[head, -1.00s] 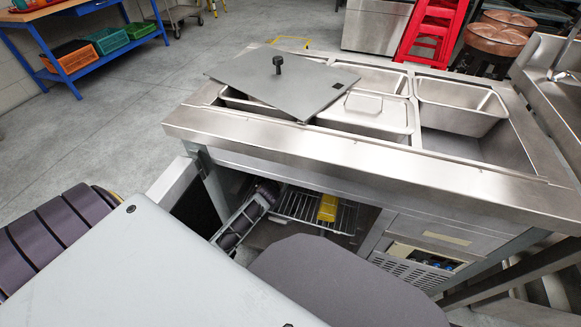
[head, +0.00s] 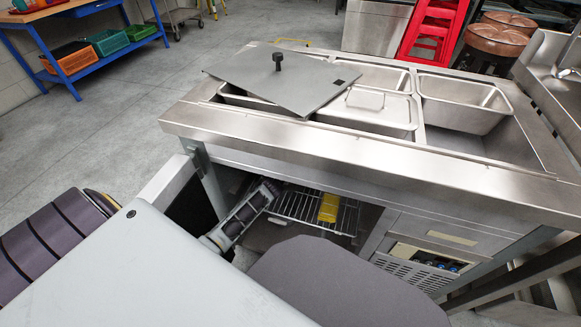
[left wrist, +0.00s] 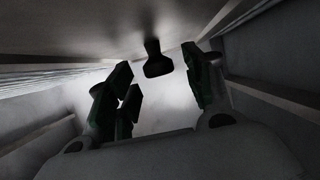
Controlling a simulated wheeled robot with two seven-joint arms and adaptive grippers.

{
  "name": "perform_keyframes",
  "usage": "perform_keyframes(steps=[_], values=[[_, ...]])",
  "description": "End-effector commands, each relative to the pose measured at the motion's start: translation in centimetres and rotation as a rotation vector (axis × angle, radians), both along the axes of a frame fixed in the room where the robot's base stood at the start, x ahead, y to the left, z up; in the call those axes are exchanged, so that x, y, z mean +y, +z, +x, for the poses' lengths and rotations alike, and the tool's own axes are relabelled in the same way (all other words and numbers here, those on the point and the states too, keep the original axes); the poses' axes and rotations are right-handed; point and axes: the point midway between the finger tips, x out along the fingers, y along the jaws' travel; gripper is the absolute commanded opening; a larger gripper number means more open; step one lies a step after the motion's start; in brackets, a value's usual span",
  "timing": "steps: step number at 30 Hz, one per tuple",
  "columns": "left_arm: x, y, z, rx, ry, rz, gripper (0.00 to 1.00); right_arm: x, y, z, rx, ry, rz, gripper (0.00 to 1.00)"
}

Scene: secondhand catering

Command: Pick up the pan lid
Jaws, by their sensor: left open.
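A flat grey rectangular lid (head: 300,92) with an upright black knob (head: 278,62) and a small dark square near its right corner lies askew over the left pans of the steel counter in the head view. A second steel lid with a loop handle (head: 365,99) covers a pan beside it. In the left wrist view my left gripper (left wrist: 160,92) is open, its dark fingers apart. A dark knob (left wrist: 157,60) shows beyond and between them against a grey surface; I cannot tell whether they touch. The head view does not clearly show my left gripper.
The steel counter (head: 330,148) has an open compartment below, with a wire rack (head: 300,208) and a yellow item (head: 329,207). Open pans (head: 462,105) stand right. A blue bench (head: 75,50) with crates is at back left.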

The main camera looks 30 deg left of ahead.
Motion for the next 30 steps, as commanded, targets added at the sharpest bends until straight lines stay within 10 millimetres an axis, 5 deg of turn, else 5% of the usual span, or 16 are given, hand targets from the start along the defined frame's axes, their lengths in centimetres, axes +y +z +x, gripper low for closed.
perform_keyframes(steps=[5,16,30], values=[[-0.01,-0.01,-0.01,0.000,0.000,0.000,0.49,-0.03,0.00,0.02,0.000,0.000,-0.001,0.40],[-0.03,-0.01,-0.02,0.000,0.000,0.000,0.02,-0.04,0.00,0.00,0.001,0.000,-0.001,0.40],[0.03,0.30,0.11,-0.002,-0.001,-0.001,0.00,-0.12,0.26,-0.20,0.011,0.002,-0.007,0.40]])
